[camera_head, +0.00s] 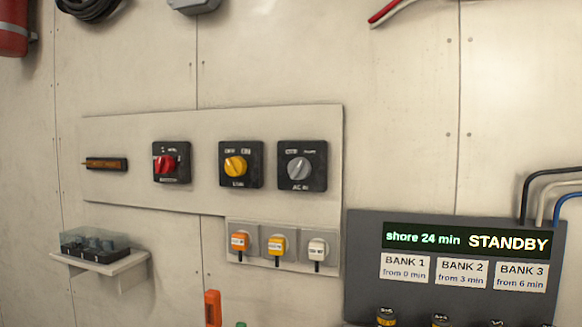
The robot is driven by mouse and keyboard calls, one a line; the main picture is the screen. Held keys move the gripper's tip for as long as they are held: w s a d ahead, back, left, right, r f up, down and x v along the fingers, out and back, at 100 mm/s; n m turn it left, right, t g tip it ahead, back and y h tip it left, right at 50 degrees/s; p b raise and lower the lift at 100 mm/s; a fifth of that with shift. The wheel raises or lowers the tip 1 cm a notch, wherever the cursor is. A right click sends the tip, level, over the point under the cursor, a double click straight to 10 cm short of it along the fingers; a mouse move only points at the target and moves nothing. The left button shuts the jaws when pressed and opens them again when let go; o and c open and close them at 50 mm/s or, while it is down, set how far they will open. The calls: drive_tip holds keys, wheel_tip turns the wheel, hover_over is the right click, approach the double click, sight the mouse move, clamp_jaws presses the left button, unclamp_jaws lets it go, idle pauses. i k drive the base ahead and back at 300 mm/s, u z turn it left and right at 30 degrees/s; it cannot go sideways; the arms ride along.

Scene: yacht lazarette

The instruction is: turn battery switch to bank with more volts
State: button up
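Three rotary switches sit in a row on a pale wall panel (205,124). The left one has a red knob (165,164), the middle one a yellow knob (236,166), and the right one a grey knob (299,169) with a label that seems to read "AC IN". The other switch labels are too small to read surely, so I cannot tell which is the battery switch. A dark grey display box (362,262) reads "shore 24 min STANDBY", with labels BANK 1 "from 0 min", BANK 2 "from 3 min" and BANK 3 "from 6 min". No volts show. My gripper is not in view.
A small shelf (128,263) holds a clear-covered block (95,243). An orange upright object (212,307) stands at the bottom. Cables (540,180) rise at right. A red cylinder (13,28) is upper left.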

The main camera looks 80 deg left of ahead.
sight(165, 165)
drive_tip(key=z, duration=0.6)
drive_tip(key=k, duration=1.75)
drive_tip(key=u, duration=2.2)
drive_tip(key=i, duration=0.5)
drive_tip(key=z, duration=0.05)
